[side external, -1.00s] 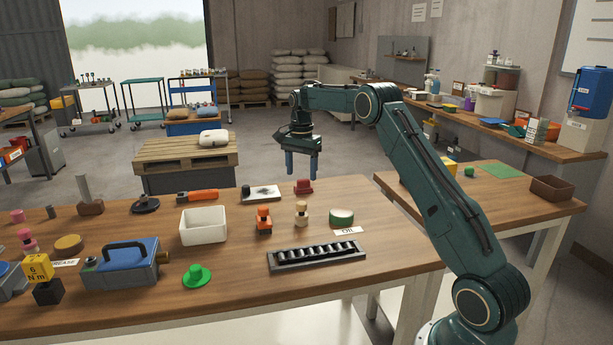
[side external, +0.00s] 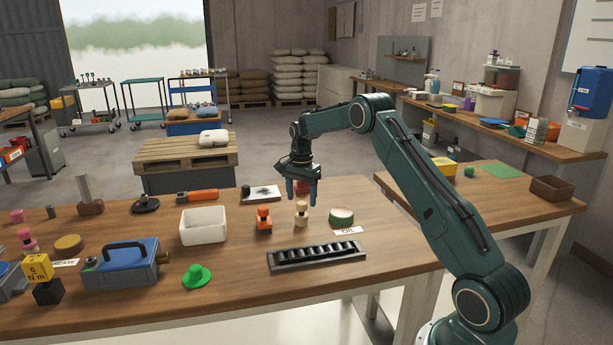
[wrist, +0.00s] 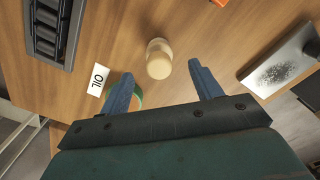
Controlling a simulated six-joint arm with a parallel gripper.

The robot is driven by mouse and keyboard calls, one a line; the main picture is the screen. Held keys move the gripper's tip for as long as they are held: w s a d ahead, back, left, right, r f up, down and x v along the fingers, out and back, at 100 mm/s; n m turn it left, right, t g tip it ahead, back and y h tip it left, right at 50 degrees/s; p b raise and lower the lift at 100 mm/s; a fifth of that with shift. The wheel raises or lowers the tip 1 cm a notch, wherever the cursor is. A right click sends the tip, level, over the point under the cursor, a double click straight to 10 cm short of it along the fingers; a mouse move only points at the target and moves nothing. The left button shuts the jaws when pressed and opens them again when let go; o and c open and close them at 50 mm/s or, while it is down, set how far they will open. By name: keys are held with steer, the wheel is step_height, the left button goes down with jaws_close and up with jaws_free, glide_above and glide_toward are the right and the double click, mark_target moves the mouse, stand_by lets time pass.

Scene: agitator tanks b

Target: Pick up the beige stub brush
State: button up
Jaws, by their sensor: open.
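The beige stub brush (side external: 301,213) stands upright on the wooden table, a short brush with a pale rounded top. It also shows in the wrist view (wrist: 159,58), just ahead of the gap between my fingers. My gripper (side external: 302,198) is open and empty, with its blue fingers pointing down. In the side view the fingers appear above and behind the brush. In the wrist view the fingers (wrist: 165,82) lie either side of the line to the brush, not around it.
A green-sided round tin (side external: 341,217) stands right of the brush, partly behind my finger in the wrist view. An orange stub piece (side external: 264,220) stands to the left. A black slotted rack (side external: 316,256) lies in front. A white bin (side external: 203,226) stands further left.

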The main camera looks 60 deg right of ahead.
mark_target(302, 203)
steer(key=shift+f, duration=0.15)
steer(key=shift+f, duration=2.45)
steer(key=c, duration=1.1)
